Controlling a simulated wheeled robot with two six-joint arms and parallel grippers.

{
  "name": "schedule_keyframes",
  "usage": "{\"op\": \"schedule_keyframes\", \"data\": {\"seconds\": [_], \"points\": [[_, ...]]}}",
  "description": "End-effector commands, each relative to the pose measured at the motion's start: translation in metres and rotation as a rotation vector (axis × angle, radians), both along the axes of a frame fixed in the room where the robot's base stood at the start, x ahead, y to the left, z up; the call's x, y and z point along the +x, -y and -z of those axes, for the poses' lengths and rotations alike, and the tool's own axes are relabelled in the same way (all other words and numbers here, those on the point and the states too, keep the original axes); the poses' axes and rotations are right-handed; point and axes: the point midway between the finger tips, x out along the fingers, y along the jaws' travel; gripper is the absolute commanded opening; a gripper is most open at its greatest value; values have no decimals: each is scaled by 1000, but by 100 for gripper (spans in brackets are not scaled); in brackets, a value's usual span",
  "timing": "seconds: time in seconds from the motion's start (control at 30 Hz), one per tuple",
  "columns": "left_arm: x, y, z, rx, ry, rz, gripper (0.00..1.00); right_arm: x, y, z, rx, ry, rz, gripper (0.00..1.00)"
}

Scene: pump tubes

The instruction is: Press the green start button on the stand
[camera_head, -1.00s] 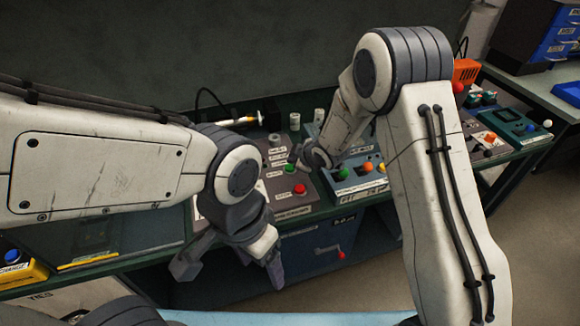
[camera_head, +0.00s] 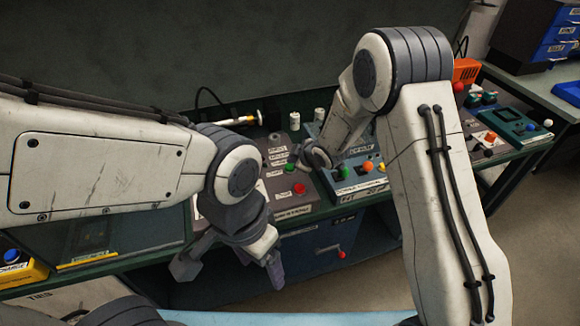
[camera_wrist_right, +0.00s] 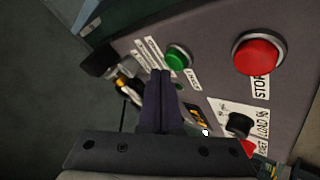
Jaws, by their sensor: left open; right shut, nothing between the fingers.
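The green start button (camera_head: 290,167) is on the grey panel of the stand (camera_head: 262,206). It also shows in the right wrist view (camera_wrist_right: 177,58), beside a START label. The larger red stop button (camera_wrist_right: 258,54) is to its right there. My right gripper (camera_wrist_right: 160,74) is shut and empty, its fingertips in front of the panel and just left of and below the green button in that view. I cannot tell whether they touch the panel. In the head view its wrist is beside the green button. My left gripper (camera_head: 230,270) is open and empty at the bench's front edge.
A second panel (camera_head: 350,190) with green, orange and yellow knobs is right of the stand. A black knob (camera_wrist_right: 238,125) is below the stop button. More devices (camera_head: 510,125) are at the right.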

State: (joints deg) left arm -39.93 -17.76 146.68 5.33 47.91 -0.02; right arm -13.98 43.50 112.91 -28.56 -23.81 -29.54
Motion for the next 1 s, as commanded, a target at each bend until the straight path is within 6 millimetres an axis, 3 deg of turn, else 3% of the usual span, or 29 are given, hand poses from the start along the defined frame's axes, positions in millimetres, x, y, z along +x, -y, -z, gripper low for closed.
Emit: {"op": "schedule_keyframes", "data": {"seconds": [1.0], "points": [[0, 0, 12, 0, 0, 0, 73, 0, 0, 12, 0, 0, 0, 0]]}}
